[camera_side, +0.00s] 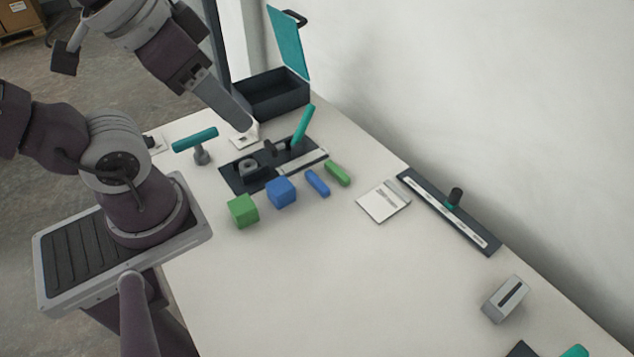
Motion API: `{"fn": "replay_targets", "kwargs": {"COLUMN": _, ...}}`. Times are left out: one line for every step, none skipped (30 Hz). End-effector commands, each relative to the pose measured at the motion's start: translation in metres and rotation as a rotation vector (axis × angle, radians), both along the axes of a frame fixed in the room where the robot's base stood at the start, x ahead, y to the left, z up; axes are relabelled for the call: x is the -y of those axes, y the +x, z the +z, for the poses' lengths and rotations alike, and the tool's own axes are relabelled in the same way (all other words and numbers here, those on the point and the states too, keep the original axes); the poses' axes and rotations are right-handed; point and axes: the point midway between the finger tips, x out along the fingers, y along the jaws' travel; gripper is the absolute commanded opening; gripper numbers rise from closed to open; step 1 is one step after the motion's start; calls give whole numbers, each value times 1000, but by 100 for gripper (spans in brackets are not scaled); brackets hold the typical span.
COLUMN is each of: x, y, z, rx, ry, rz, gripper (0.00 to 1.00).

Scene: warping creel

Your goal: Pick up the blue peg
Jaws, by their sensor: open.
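The blue peg (318,183) is a short blue rod lying on the white table, between the blue cube (281,192) and the green peg (338,173). My gripper (247,126) points down over the far part of the table, behind and to the left of the blue peg and apart from it. It is open, and no object shows in it. Its fingers are seen nearly edge-on, so the gap between them is hard to see.
A green cube (243,211) sits left of the blue cube. Behind the pegs is a dark fixture board (240,181) with a teal lever (303,125). A teal-handled tool (195,140) and an open dark box (272,94) stand farther back.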

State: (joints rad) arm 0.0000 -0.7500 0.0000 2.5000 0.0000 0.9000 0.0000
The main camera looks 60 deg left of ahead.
Motion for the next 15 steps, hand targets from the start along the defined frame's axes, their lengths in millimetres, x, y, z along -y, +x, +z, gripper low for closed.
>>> {"fn": "replay_targets", "kwargs": {"x": 0, "y": 0, "z": 0, "rx": 0, "ry": 0, "rz": 0, "gripper": 49}}
{"fn": "replay_targets", "kwargs": {"x": 0, "y": 0, "z": 0, "rx": -2, "ry": 2, "rz": -2, "gripper": 49}}
{"fn": "replay_targets", "kwargs": {"x": -1, "y": 2, "z": -1, "rx": -15, "ry": 11, "rz": -12, "gripper": 49}}
{"fn": "replay_targets", "kwargs": {"x": -2, "y": 5, "z": -2, "rx": -35, "ry": 24, "rz": -28, "gripper": 49}}
{"fn": "replay_targets", "kwargs": {"x": -3, "y": 9, "z": -3, "rx": -65, "ry": 43, "rz": -50, "gripper": 49}}
{"fn": "replay_targets", "kwargs": {"x": -5, "y": 17, "z": -7, "rx": -117, "ry": 80, "rz": -92, "gripper": 49}}
{"fn": "replay_targets", "kwargs": {"x": -7, "y": 25, "z": -11, "rx": -164, "ry": 117, "rz": -134, "gripper": 49}}
{"fn": "replay_targets", "kwargs": {"x": -9, "y": 34, "z": -16, "rx": -215, "ry": 159, "rz": -182, "gripper": 49}}
{"fn": "replay_targets", "kwargs": {"x": -11, "y": 47, "z": -25, "rx": -286, "ry": 221, "rz": -250, "gripper": 49}}
{"fn": "replay_targets", "kwargs": {"x": -12, "y": 57, "z": -32, "rx": -339, "ry": 270, "rz": -303, "gripper": 49}}
{"fn": "replay_targets", "kwargs": {"x": -13, "y": 67, "z": -41, "rx": -389, "ry": 319, "rz": -357, "gripper": 49}}
{"fn": "replay_targets", "kwargs": {"x": -14, "y": 81, "z": -54, "rx": -455, "ry": 388, "rz": -430, "gripper": 49}}
{"fn": "replay_targets", "kwargs": {"x": -14, "y": 90, "z": -65, "rx": -505, "ry": 440, "rz": -485, "gripper": 49}}
{"fn": "replay_targets", "kwargs": {"x": -13, "y": 100, "z": -76, "rx": -552, "ry": 493, "rz": -541, "gripper": 49}}
{"fn": "replay_targets", "kwargs": {"x": -12, "y": 113, "z": -93, "rx": -614, "ry": 566, "rz": -617, "gripper": 49}}
